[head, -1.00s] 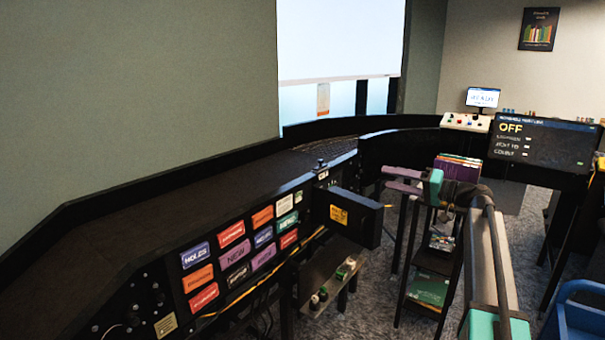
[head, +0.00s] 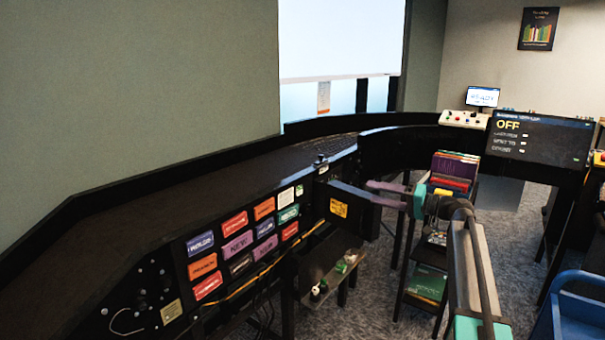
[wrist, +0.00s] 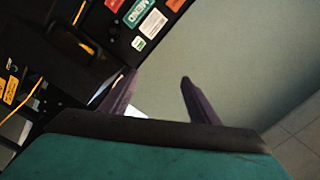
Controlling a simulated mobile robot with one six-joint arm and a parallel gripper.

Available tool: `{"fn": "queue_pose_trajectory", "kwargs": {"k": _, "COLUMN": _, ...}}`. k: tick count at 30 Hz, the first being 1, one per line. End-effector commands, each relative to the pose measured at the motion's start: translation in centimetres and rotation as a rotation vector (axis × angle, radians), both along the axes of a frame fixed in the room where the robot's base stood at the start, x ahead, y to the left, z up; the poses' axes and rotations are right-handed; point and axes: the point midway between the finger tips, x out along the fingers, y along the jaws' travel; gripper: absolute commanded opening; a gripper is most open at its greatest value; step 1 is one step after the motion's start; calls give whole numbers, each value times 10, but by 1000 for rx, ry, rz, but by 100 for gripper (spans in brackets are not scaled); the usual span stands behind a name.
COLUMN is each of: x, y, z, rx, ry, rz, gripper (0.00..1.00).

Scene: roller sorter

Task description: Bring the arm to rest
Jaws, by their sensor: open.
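My gripper (head: 386,193) is at the right of the middle in the head view, its two purple fingers pointing left toward the end of a dark open panel with a yellow label (head: 339,208). The fingers look empty. In the wrist view my gripper (wrist: 150,95) shows its two purple fingers spread apart with nothing between them. I cannot tell from the head view whether the fingers touch the panel.
The black sorter conveyor (head: 150,212) runs along the left wall, with colored labels on its front. A small shelf (head: 330,268) holds little parts below. A book cart (head: 428,258) stands behind my arm. A screen reading OFF (head: 540,139) and a blue bin (head: 580,318) are at right.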

Motion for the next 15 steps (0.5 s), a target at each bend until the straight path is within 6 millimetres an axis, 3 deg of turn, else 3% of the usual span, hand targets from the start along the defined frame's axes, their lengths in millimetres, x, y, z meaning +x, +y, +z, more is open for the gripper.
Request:
{"fn": "queue_pose_trajectory", "kwargs": {"k": 7, "x": -1, "y": 35, "z": -74, "rx": 22, "ry": 72, "rz": 39, "gripper": 55}}
{"fn": "queue_pose_trajectory", "kwargs": {"k": 15, "x": -22, "y": 86, "z": -197, "rx": -6, "ry": 205, "rz": 89, "gripper": 55}}
